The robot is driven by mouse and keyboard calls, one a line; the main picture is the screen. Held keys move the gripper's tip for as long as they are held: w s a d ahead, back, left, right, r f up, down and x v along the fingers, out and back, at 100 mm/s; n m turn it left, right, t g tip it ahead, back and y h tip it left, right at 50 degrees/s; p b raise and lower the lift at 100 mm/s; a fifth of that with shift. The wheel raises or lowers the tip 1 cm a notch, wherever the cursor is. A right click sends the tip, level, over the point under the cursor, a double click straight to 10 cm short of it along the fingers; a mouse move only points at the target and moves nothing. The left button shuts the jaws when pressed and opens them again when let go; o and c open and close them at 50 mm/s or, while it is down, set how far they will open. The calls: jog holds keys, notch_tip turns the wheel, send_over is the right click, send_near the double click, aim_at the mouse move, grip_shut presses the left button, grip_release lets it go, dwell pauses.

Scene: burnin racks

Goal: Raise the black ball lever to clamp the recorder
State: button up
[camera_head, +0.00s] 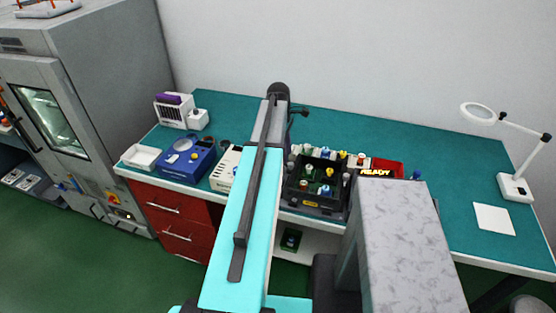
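I cannot make out a black ball lever for certain, nor tell which device is the recorder. My arm runs from the bottom middle up over the green bench (415,150) and covers the bench's middle. My gripper does not show; the arm's far end, a dark rounded joint at the top middle, hides what lies beyond. Just right of the arm is a black tray (318,208) with several small parts with coloured tops.
Left of my arm stand a blue device (187,157), a white tray (141,158), a cream box (226,168) and a white unit (174,113). A magnifier lamp (515,187) and white sheet (494,219) are at right. A grey cabinet (110,80) is left. The back right bench is clear.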

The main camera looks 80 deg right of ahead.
jog(key=shift+r, duration=0.1)
notch_tip(320, 180, up, 9)
jog(key=p, duration=0.4)
dwell(1.2)
jog(key=shift+w, duration=0.1)
dwell(0.4)
